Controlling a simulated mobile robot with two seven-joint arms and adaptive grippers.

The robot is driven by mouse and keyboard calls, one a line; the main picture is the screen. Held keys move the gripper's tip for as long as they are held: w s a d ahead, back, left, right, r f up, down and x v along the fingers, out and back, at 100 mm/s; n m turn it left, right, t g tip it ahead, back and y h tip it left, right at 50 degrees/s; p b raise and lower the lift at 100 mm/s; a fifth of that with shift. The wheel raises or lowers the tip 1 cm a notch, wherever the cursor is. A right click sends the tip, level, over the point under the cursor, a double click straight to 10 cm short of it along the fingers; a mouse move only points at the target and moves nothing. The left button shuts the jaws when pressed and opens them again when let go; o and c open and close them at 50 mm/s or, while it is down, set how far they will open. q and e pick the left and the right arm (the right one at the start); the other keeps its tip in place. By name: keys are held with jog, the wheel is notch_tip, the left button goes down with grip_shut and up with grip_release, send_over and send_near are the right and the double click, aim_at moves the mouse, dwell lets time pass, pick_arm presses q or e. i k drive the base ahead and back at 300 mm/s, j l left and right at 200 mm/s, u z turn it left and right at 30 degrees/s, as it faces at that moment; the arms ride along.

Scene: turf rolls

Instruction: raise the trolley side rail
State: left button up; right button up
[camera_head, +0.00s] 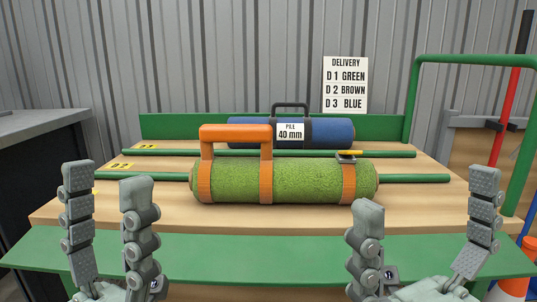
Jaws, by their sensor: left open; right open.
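The trolley has a wooden deck (300,218). A long green side rail (265,258) runs along its near edge, level with or below the deck; its exact tilt is hard to tell. Another green board (180,127) stands upright along the deck's far edge. My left gripper (107,182) is open, fingers up, in front of the left part of the near rail. My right gripper (426,192) is open, fingers up, in front of its right part. Both are empty, and I cannot tell whether either touches the rail.
A green turf roll (325,180) with an orange handle lies on the deck near the front. A blue roll (335,132) labelled "PILE 40 mm" lies behind it. Green rods (415,178) lie across the deck. A green tubular frame (470,58) rises at right. A delivery sign (345,85) hangs behind.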

aim_at(271, 261)
jog(key=k+j+z, duration=0.15)
jog(key=j, duration=0.2)
jog(key=k+j+z, duration=0.1)
jog(key=j, duration=0.25)
jog(key=k+j+z, duration=0.15)
jog(key=j, duration=0.2)
jog(key=k+j+z, duration=0.15)
jog(key=j, duration=0.2)
jog(key=k+j+z, duration=0.15)
jog(key=j+z, duration=0.3)
jog(key=i+z, duration=0.25)
jog(key=i, duration=0.15)
